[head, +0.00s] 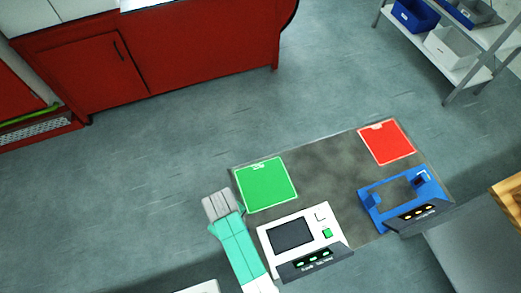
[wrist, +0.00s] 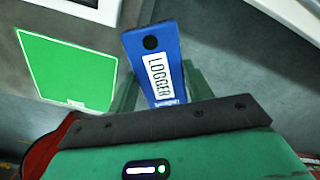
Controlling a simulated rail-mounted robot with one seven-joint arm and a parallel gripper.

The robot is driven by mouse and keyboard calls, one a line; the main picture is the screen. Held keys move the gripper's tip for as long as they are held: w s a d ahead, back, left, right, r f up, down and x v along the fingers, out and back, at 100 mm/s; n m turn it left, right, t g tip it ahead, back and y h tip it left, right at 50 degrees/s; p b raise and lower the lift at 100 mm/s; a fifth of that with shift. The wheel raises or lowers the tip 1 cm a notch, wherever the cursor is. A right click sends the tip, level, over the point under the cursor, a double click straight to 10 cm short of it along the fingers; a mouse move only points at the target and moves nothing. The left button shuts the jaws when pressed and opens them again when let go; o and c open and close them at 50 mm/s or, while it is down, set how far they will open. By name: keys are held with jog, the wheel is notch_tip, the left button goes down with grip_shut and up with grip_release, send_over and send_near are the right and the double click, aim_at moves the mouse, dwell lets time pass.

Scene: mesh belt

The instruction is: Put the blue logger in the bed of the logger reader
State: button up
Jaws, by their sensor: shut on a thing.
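The blue logger (wrist: 152,45), with a white LOGGER label and a black round spot, is between the green fingers of my gripper (wrist: 160,88) in the wrist view. My gripper is shut on it. In the head view my gripper (head: 217,205) is left of the white device, by the table's left edge; the logger cannot be made out there. Two devices stand on the table: a white one (head: 268,245) with a dark rectangular area and a green button, and a blue one (head: 375,213) with a recess. Their labels are too small to read, so I cannot tell which is the logger reader.
A green mat (head: 266,184) lies behind the white device, and also shows in the wrist view (wrist: 65,70). A red mat (head: 387,142) lies at the back right. The grey tabletop (head: 325,172) between the mats is clear. A shelf with bins (head: 450,50) stands at the far right.

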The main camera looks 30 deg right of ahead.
jog(key=w+d+n+b, duration=0.1)
jog(key=d+n, duration=0.1)
jog(key=d, duration=0.2)
jog(key=w+d+f+n+b, duration=0.1)
jog(key=d+n+b, duration=0.1)
jog(key=d, duration=0.1)
jog(key=w+d+n+b, duration=0.1)
jog(key=w+d+n, duration=0.1)
jog(key=d+n, duration=0.1)
jog(key=shift+d+f+b, duration=0.3)
jog(key=shift+d+b, duration=0.05)
jog(key=shift+d, duration=0.45)
jog(key=d+n+b, duration=0.2)
jog(key=d+n, duration=0.2)
jog(key=d, duration=0.2)
jog(key=p, duration=0.5)
send_over(290, 236)
jog(key=w, duration=0.1)
jog(key=shift+d+f, duration=0.1)
jog(key=shift+f, duration=0.05)
jog(key=f, duration=0.1)
jog(key=s+f, duration=0.1)
jog(key=f, duration=0.1)
jog(key=shift+w+f, duration=0.1)
jog(key=shift+f, duration=0.25)
jog(key=shift+f, duration=0.2)
jog(key=o, duration=1.1)
notch_tip(290, 236, up, 12)
jog(key=shift+r+p, duration=0.2)
jog(key=shift+p, duration=0.2)
